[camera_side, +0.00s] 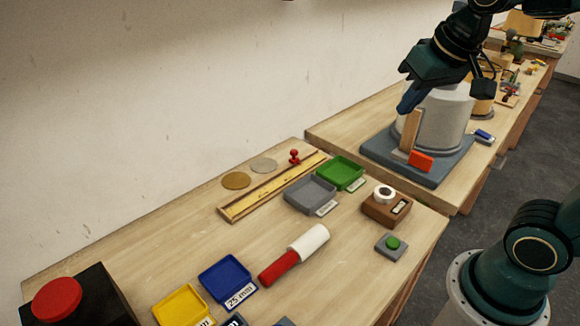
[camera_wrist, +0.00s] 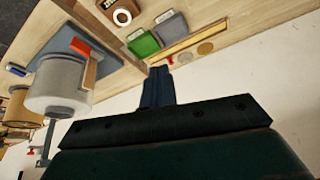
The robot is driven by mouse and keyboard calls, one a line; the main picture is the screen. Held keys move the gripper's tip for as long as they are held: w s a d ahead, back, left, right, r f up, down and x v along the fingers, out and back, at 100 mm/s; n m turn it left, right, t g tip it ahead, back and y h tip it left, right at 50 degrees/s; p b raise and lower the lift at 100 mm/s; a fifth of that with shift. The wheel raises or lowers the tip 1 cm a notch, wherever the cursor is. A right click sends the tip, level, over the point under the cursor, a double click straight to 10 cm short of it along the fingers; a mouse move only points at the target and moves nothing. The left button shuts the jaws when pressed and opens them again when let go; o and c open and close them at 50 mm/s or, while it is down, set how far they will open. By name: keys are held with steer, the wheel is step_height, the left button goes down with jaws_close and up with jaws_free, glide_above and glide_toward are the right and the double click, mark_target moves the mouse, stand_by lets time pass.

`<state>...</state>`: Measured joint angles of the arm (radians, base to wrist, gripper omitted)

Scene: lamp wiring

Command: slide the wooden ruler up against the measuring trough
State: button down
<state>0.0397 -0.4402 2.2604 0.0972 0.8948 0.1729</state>
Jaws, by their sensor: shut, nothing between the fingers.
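A long, narrow wooden measuring trough (camera_side: 237,212) lies on the near bench by the wall, with a yellow ruler-like strip (camera_side: 270,190) running along it. The two look to lie side by side or one in the other; I cannot tell if they touch. In the wrist view the pair shows as a tan and yellow bar (camera_wrist: 190,45) beyond the fingertips. My gripper (camera_side: 408,104) is shut and empty, with blue fingers pointing down, in the air near the grey-white drum, well right of the ruler. The fingers (camera_wrist: 158,72) also show in the wrist view.
The grey-white drum (camera_side: 445,115) stands on a blue-grey base with an upright wooden piece (camera_side: 411,130) and a red block (camera_side: 420,161). Green (camera_side: 340,173) and grey (camera_side: 309,194) trays lie beside the trough. A red peg (camera_side: 295,157) and two discs (camera_side: 236,180) lie on its wall side.

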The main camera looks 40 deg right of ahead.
steer(key=w+d+f+m+g+h, duration=0.1)
steer(key=w+d+f+m, duration=0.3)
steer(key=w, duration=0.6)
steer(key=w+d+f+m+g+h, duration=0.1)
steer(key=w+d+m, duration=0.35)
steer(key=w, duration=0.45)
steer(key=w+d+f+m+g, duration=0.1)
steer(key=w+d+f+m, duration=0.1)
steer(key=f, duration=0.4)
steer(key=w+d+f+m+g, duration=0.1)
steer(key=w+d+f+m, duration=0.1)
steer(key=w+d+f, duration=0.3)
steer(key=w+d+f+m+g, duration=0.1)
steer(key=w+d+f+m, duration=0.1)
steer(key=f, duration=0.5)
steer(key=shift+w+d+f+h, duration=0.4)
steer(key=shift+w+d, duration=0.4)
steer(key=shift+w, duration=0.25)
steer(key=shift+f, duration=0.1)
